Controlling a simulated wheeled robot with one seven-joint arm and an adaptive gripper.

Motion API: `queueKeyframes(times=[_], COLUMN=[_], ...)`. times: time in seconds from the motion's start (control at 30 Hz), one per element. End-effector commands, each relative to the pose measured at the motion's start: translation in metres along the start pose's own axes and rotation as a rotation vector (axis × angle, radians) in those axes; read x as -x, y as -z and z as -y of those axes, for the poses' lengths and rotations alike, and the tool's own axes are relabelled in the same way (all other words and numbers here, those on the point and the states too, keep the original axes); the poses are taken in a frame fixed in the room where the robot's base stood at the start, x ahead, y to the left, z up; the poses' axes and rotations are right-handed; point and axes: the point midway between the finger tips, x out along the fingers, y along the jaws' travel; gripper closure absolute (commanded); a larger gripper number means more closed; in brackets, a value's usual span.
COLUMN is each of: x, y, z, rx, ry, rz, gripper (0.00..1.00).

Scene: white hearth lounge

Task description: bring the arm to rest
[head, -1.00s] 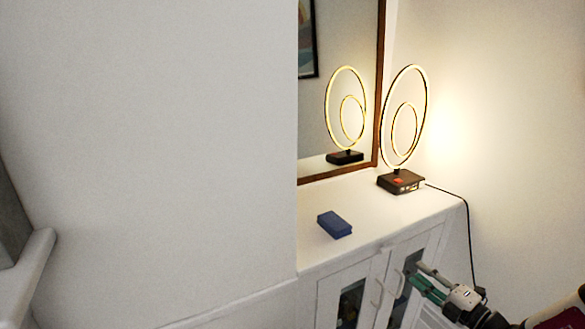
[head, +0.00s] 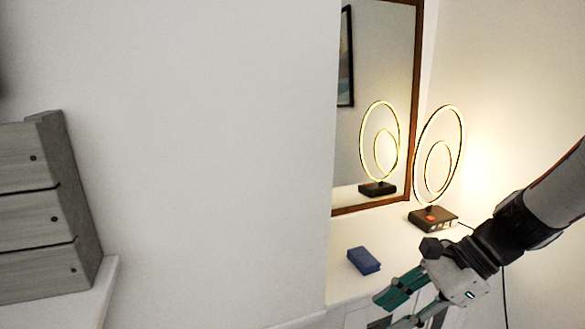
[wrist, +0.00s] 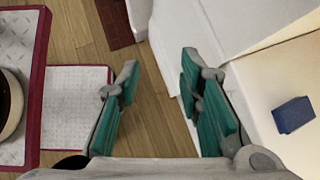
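My gripper (head: 396,306) is in front of the white cabinet at the lower right of the head view, with the arm reaching in from the right edge. In the wrist view my gripper (wrist: 160,95) shows its two teal-padded fingers wide apart, with only wood floor and the cabinet side between and below them. It holds nothing. A blue box (head: 363,260) lies on the cabinet top (head: 347,284), beyond the fingers in the head view. The blue box also shows at the right of the wrist view (wrist: 293,115), apart from the right finger.
A ring lamp (head: 433,218) stands lit on the cabinet, before a wood-framed mirror (head: 411,100). Its cord hangs at the right. A grey slatted wooden piece (head: 30,215) is at the left. Wood floor (wrist: 75,30) shows below.

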Motion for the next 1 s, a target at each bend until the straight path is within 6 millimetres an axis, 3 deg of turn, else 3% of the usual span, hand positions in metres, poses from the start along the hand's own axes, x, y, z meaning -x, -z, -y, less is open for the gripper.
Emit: queueKeyframes(times=[0.03,0.2,0.6,0.8,1.0], x=[0.008,0.031,0.098,0.121,0.129], y=[-0.014,-0.040,-0.075,-0.080,-0.080], z=[-0.014,-0.054,-0.131,-0.150,-0.155], rx=[0.111,0.474,1.274,1.522,1.598], ry=[-0.020,-0.096,-0.269,-0.329,-0.350], rz=[-0.057,-0.233,-0.610,-0.737,-0.778], gripper=[0.67,0.67,0.67,0.67,0.67])
